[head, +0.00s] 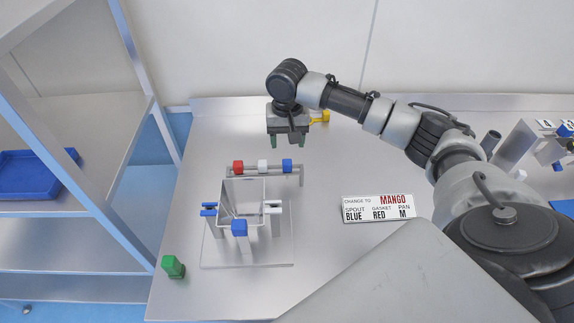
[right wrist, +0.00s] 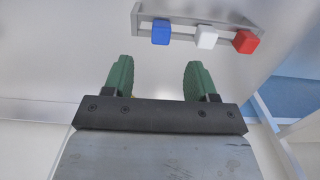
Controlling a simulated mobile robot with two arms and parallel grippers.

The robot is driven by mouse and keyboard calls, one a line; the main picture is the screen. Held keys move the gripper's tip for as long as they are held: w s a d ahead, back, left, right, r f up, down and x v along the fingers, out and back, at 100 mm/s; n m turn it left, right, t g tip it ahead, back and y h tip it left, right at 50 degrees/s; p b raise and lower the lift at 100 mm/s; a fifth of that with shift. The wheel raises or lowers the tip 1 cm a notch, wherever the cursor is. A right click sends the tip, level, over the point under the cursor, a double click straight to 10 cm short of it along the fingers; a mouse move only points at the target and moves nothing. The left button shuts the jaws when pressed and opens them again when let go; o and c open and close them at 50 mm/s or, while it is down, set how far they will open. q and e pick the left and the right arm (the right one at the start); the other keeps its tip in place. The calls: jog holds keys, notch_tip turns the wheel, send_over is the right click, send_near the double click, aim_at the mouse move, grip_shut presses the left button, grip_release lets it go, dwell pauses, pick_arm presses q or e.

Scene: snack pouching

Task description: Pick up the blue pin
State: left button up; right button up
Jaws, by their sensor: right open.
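A small rack (head: 250,181) holds a red, a white and a blue block-headed pin in a row. The blue pin (head: 287,165) is at its right end in the head view, and at the left end in the right wrist view (right wrist: 161,32). The white pin (head: 263,165) is in the middle and the red pin (head: 238,167) at the other end. My right gripper (head: 287,141) is open and empty, pointing down behind the rack. In the right wrist view its green fingers (right wrist: 157,65) are apart, with the rack beyond them. My left gripper is out of view.
A clear fixture (head: 240,187) with a blue front block (head: 239,228) stands before the rack. A green block (head: 173,267) lies at the table's left edge. A yellow part (head: 320,116) shows beside my gripper. A sign (head: 378,207) lies right. A blue tray (head: 35,173) sits on the left shelf.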

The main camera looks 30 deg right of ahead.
aim_at(287, 161)
jog(key=f, duration=0.2)
jog(key=shift+s+a+f, duration=0.2)
jog(key=shift+s+f, duration=0.1)
jog(key=shift+f, duration=0.05)
notch_tip(287, 161, down, 5)
jog(key=shift+w+f+p, duration=0.1)
jog(key=shift+p, duration=0.95)
jog(key=shift+f, duration=0.2)
jog(key=c, duration=1)
jog(key=shift+r, duration=0.1)
